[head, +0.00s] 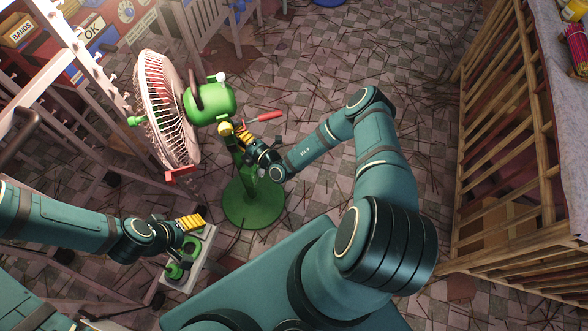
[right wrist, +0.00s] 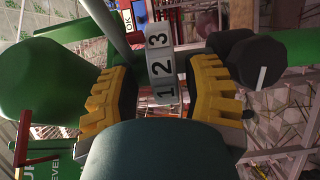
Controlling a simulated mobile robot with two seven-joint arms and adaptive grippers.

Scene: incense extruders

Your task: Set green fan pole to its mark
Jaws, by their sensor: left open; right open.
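The green fan (head: 208,101) stands on the floor with its pole (head: 238,165) rising from a round green base (head: 253,205). My right gripper (head: 242,138) is beside the upper pole, just below the motor housing. In the right wrist view its yellow fingers (right wrist: 163,92) are apart, with a white strip (right wrist: 162,65) numbered 1, 2, 3 showing between them. I cannot tell whether either finger touches the pole. A dark knob (right wrist: 258,62) with a white line is right of the strip. My left gripper (head: 192,229) is open over a pale box (head: 190,272) with green round parts.
A red-handled part (head: 262,117) sticks out right of the pole. A pale rack (head: 95,75) stands left of the fan. A wooden slatted table (head: 505,150) is on the right.

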